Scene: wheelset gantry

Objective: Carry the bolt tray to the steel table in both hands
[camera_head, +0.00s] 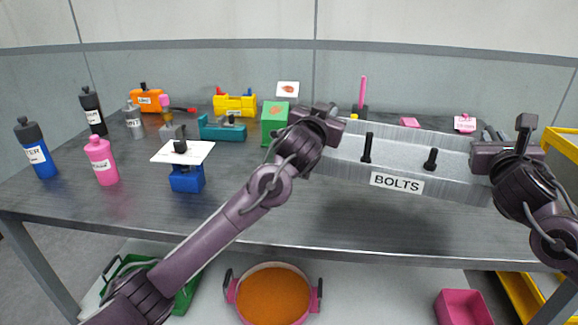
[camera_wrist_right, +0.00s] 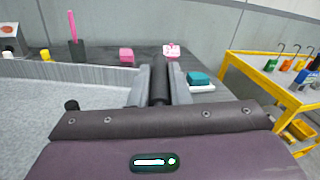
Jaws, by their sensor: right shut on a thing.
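The grey bolt tray (camera_head: 455,188), labelled BOLTS, extends across the right half of the steel table (camera_head: 300,215) in the head view. Two dark upright pegs stand at it. I cannot tell whether its underside touches the table. My right gripper (camera_head: 488,140) is at the tray's right end. In the right wrist view its fingers (camera_wrist_right: 161,85) are shut on a dark bar, the tray's handle; the tray's grey floor (camera_wrist_right: 95,98) shows to the left. My left gripper (camera_head: 325,118) is at the tray's left end, its fingertips hidden.
A blue stand with a white plate (camera_head: 186,178), a pink bottle (camera_head: 101,160), a green box (camera_head: 273,121) and a teal vise (camera_head: 222,128) stand left of the tray. Pink blocks (camera_head: 410,122) lie behind it. A yellow-framed cart (camera_wrist_right: 262,82) stands at the right.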

